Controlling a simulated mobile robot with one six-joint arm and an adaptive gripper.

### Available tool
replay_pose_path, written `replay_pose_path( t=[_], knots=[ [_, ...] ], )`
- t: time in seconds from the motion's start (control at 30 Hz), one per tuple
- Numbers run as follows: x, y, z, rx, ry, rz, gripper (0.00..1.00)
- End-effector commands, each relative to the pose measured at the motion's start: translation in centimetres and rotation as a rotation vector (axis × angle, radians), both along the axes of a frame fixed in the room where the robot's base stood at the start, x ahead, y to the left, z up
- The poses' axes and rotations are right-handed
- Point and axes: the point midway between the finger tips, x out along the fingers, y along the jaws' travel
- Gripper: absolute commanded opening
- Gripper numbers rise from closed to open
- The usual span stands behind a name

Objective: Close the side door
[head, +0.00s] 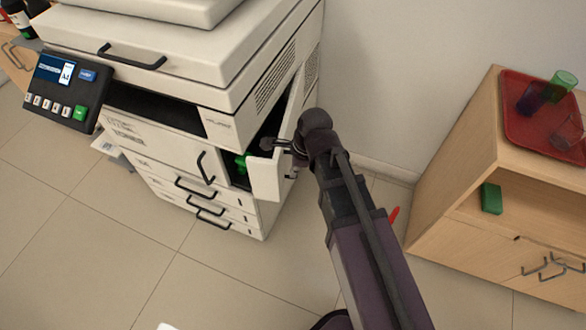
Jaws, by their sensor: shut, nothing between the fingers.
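The side door (265,178) is a white panel on the right side of a large white copier (170,85). It stands ajar, with a dark gap between it and the body. A green part (241,163) shows inside the gap. My wrist and arm hide the outer side of the door in part.
A wooden cabinet (475,195) stands at the right with a red tray (515,110) and cups on top and a green box (491,198) on its shelf. A red item (393,215) lies near the wall. Tiled floor (90,235) is clear at the front left.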

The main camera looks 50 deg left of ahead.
Motion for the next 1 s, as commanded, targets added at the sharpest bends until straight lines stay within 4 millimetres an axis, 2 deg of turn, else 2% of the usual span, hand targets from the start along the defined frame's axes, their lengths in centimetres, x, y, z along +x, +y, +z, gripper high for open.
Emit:
replay_pose_path(
  t=[0.33, 0.4, 1.0],
  knots=[
    [1.8, -3.2, 0.0, 0.0, 0.0, -0.004, 0.0],
    [1.8, -3.0, 1.1, 0.0, 0.0, -0.002, 0.0],
    [2.6, -3.9, 6.1, 0.0, 0.0, -0.002, 0.0]
  ],
)
